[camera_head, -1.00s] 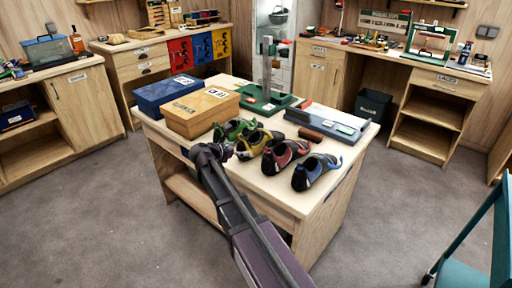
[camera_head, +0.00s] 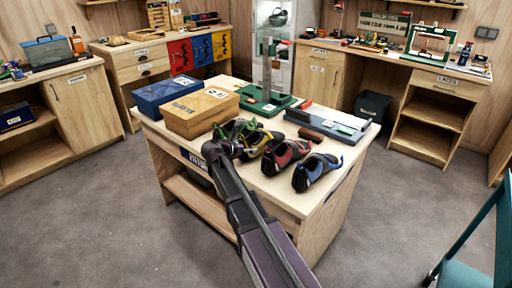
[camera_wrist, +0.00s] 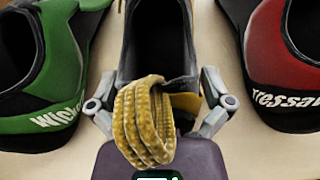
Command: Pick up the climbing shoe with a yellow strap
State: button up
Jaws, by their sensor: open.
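The climbing shoe with a yellow strap (camera_head: 262,139) stands on the wooden table, between a green shoe (camera_head: 222,131) and a red shoe (camera_head: 284,157). In the wrist view its dark body (camera_wrist: 158,40) points away from me, and its yellow woven strap (camera_wrist: 145,122) loops up in front of my gripper's palm. My gripper (camera_wrist: 165,84) is open, with one finger on each side of the shoe's heel end. I cannot tell whether the fingers touch it. In the head view my gripper (camera_head: 238,143) partly covers the green and yellow shoes.
A blue and black shoe (camera_head: 315,172) stands right of the red one. Behind are a wooden box (camera_head: 200,112), a blue box (camera_head: 165,94), a green-based stand (camera_head: 265,100) and a grey tray (camera_head: 328,124). The table's near right corner is clear.

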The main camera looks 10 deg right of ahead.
jog(key=shift+c, duration=0.2)
jog(key=c, duration=1)
jog(key=shift+o, duration=0.2)
jog(key=shift+r, duration=0.2)
